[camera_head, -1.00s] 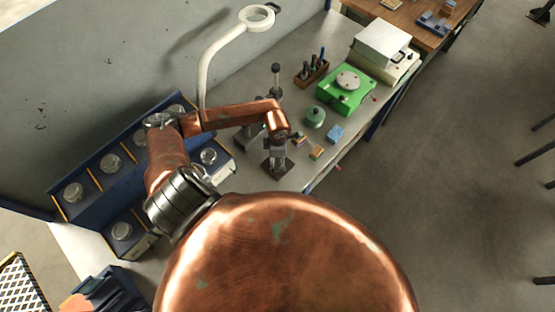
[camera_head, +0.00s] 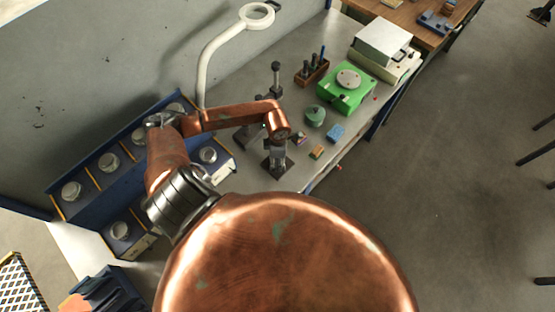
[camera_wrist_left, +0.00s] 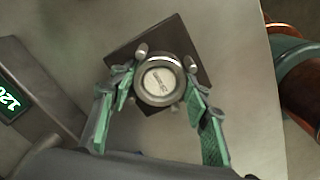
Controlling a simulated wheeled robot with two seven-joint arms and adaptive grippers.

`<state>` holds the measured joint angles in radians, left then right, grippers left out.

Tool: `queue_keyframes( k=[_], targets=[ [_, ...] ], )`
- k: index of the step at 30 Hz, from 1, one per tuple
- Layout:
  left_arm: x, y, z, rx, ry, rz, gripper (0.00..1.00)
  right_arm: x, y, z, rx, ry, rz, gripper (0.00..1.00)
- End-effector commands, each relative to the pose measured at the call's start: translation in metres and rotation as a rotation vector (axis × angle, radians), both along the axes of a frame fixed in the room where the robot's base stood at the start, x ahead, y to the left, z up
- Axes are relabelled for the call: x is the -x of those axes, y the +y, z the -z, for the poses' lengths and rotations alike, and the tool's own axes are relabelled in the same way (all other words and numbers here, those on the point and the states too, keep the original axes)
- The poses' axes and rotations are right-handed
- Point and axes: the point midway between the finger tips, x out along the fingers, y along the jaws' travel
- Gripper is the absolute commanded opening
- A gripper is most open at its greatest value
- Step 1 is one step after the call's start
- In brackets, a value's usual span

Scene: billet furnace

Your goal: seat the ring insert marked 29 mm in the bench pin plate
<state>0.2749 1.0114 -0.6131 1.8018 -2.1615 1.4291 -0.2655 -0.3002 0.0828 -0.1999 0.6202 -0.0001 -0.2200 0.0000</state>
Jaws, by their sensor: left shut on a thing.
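The ring insert (camera_wrist_left: 171,97) is a round metal piece with a pale marked face. The marking is too small to read. My left gripper (camera_wrist_left: 160,96) is shut on it, with green-padded fingers on either side. Below it is the dark square pin plate (camera_wrist_left: 182,38), with short round pins around the ring. I cannot tell whether the ring rests on the plate or hangs just above it. In the head view my left gripper (camera_head: 278,148) points down over the dark plate (camera_head: 270,172) on the bench, and mostly hides the ring. My right gripper is out of view.
A blue rack (camera_head: 88,178) with several round metal pieces stands at the left. A post stand (camera_head: 276,80), white lamp arm (camera_head: 205,65), green device (camera_head: 345,92), green round pot (camera_head: 315,116) and small blocks (camera_head: 317,152) are nearby. A numbered display (camera_wrist_left: 10,100) shows at the wrist view's left.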

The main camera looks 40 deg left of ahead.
Motion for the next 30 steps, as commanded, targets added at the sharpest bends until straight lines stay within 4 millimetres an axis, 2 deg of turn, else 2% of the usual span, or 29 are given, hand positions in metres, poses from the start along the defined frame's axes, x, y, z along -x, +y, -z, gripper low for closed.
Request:
queue_keyframes(
  k=[4, 14, 30],
  targets=[
    [-0.001, 0.0, -0.001, 0.0, -0.001, 0.0, 0.51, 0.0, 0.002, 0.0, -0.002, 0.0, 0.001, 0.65],
    [0.0, 0.0, -0.002, -0.001, 0.001, 0.0, 0.51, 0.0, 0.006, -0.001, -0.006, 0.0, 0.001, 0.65],
    [-0.001, 0.0, -0.042, -0.001, -0.002, 0.0, 0.51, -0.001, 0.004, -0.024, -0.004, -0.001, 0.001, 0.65]
  ],
)
